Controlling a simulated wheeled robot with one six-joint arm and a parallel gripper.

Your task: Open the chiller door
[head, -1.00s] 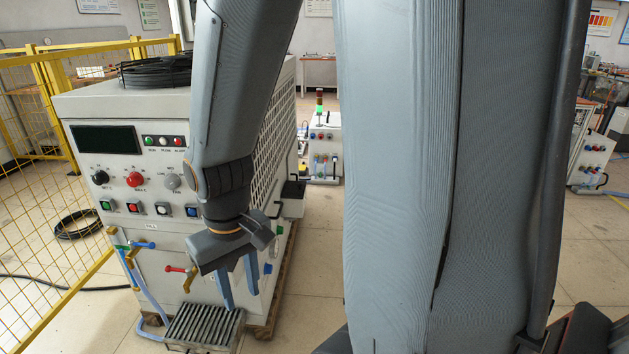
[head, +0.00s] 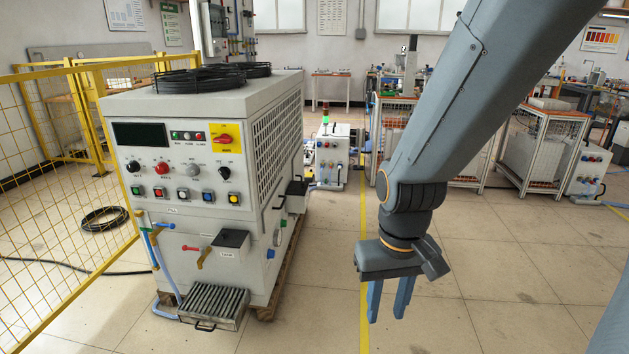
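A large pale grey cabinet (head: 190,222) stands left of centre, with knobs, coloured buttons and a dark display on its front; it looks like the chiller. Its right side has a grille panel (head: 277,135), and a small handle (head: 279,207) shows lower on that side. I see no open door on it; I cannot tell which panel is the door. My gripper (head: 387,317) points down over the floor, right of the cabinet and apart from it. Its two blue fingers are apart with nothing between them.
A yellow mesh fence (head: 62,190) runs along the left. A slatted tray (head: 214,307) juts out at the cabinet's front foot. The tiled floor right of the cabinet is clear.

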